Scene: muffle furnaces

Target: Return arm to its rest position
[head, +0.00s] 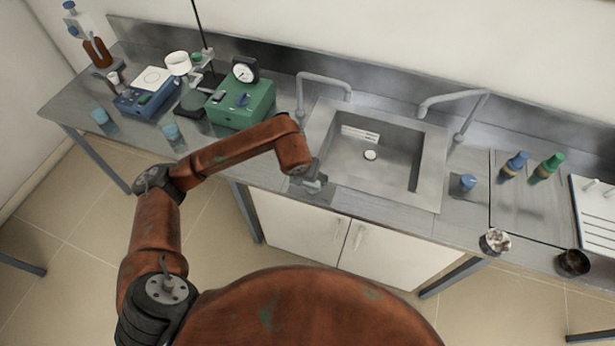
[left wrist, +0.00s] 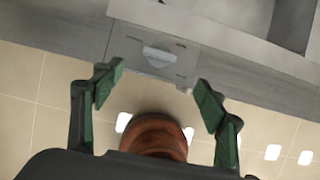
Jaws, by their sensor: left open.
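My left arm (head: 230,150), rust-orange with dark joints, reaches in from the left and bends down over the counter's front edge. Its gripper (head: 314,184) is by the front left corner of the sink. In the left wrist view, the two green-padded fingers (left wrist: 157,92) are spread apart with nothing gripped between them. Beyond the fingertips is a flat grey square with a pale shape on it (left wrist: 160,53), at the counter edge; I cannot tell what it is. My right gripper is not in view.
The steel counter (head: 235,165) runs across the view, with a sink (head: 345,180) and two taps. A green box with a gauge (head: 243,102) and a blue device (head: 135,103) stand left of the sink. Bottles (head: 514,165) stand right. Tiled floor (head: 75,215) is open at left.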

